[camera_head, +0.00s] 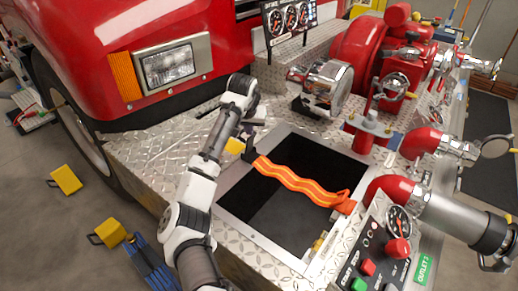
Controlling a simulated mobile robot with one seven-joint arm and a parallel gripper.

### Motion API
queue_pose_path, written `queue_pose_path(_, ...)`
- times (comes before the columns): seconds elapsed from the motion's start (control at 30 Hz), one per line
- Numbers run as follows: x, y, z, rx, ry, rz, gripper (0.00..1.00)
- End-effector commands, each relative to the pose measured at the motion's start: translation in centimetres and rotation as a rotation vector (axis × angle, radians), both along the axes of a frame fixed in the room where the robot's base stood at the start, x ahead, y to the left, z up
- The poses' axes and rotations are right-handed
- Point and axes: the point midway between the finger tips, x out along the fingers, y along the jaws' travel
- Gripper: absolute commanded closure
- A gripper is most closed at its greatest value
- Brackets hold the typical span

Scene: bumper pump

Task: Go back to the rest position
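My arm reaches up from the bottom of the head view and bends at its far joint. My gripper (249,153) is at the far left corner of the dark open compartment (225,203) in the bumper. It is at or very near the left end of an orange strap (295,183) with yellow stripes. The strap lies across the compartment opening to its right edge. The fingers are small and dark, so I cannot tell whether they are open, shut or touching the strap.
A red fire truck with a headlight (168,65) stands behind. Red pump parts (365,55), a chrome fitting (327,86) and a control box (375,250) crowd the right side. Yellow blocks (66,180) lie on the floor at left. Diamond-plate bumper surface (145,160) is clear left of my arm.

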Motion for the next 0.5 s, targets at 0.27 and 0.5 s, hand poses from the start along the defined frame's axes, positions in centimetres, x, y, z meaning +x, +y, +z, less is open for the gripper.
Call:
queue_pose_path(0.27,-0.1,-0.3,2.2,0.001,-0.004,-0.002,1.0)
queue_pose_path(0.5,0.0,-0.3,2.2,0.001,-0.006,-0.001,1.0)
